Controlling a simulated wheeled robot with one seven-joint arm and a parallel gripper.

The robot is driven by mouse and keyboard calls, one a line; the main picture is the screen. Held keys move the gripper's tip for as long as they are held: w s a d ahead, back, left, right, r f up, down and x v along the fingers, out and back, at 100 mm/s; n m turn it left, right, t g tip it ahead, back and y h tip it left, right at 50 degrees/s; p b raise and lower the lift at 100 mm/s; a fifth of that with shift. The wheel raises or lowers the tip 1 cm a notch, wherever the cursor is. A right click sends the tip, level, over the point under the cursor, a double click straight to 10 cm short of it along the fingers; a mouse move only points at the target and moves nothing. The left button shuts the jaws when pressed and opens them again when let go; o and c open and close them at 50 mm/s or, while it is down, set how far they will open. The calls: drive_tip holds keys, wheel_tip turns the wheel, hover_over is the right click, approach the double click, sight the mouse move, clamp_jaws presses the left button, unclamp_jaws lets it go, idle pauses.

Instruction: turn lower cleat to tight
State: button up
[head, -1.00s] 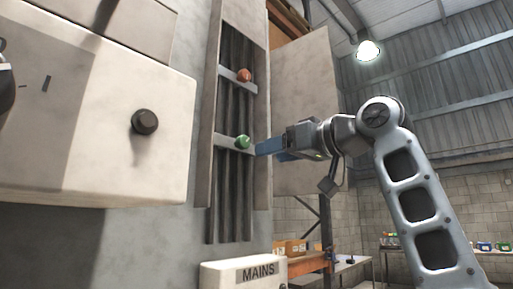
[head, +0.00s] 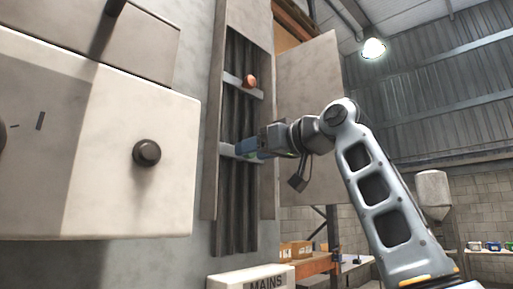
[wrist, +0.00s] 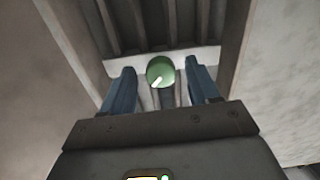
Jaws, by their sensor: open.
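The lower cleat has a green round knob (wrist: 160,71) with a pale pointer mark slanting to the lower left in the wrist view. It sits on a light crossbar (head: 229,151) over dark vertical cables (head: 236,205) in a recessed channel. My gripper (wrist: 161,88) is open, with one blue finger on each side of the knob and gaps between. In the head view my gripper (head: 246,149) covers most of the green knob. The upper cleat has an orange knob (head: 249,82) on its own crossbar (head: 232,80).
The channel's side walls (wrist: 237,45) stand close on both sides of my gripper. An open door panel (head: 310,120) stands at the right. A MAINS box (head: 250,279) is below.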

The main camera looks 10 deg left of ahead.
drive_tip(key=c, duration=1)
drive_tip(key=shift+c, duration=0.2)
drive_tip(key=shift+m, duration=13.7)
drive_tip(key=o, duration=1)
